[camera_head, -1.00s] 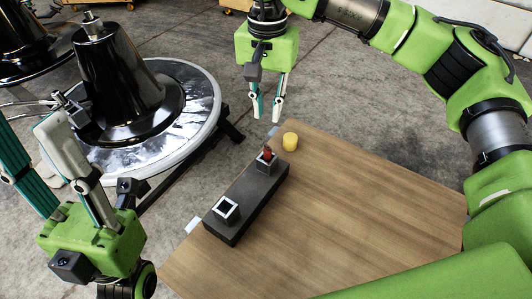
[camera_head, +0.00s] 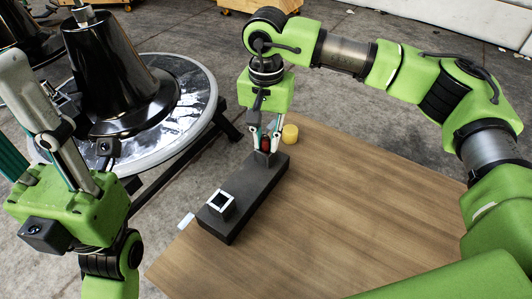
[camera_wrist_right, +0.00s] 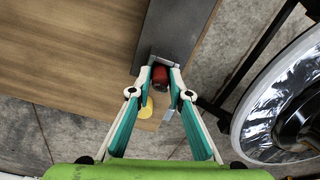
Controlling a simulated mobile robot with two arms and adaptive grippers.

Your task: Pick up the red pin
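The red pin (camera_wrist_right: 160,75) stands in a square metal socket at one end of a dark block (camera_head: 247,207). My right gripper (camera_head: 265,146) points down over that end, one fingertip on each side of the pin. The right wrist view shows the fingertips close beside the pin; whether they press on it cannot be told. In the head view the fingers largely hide the pin. A second square socket (camera_head: 221,203) on the block looks empty. My left gripper (camera_head: 18,115) is at the left, fingers apart, away from the block, with nothing seen between them.
A yellow cylinder (camera_head: 290,134) stands on the wooden table (camera_head: 340,220) just beyond the right gripper. It also shows in the right wrist view (camera_wrist_right: 146,108). The table right of the block is clear.

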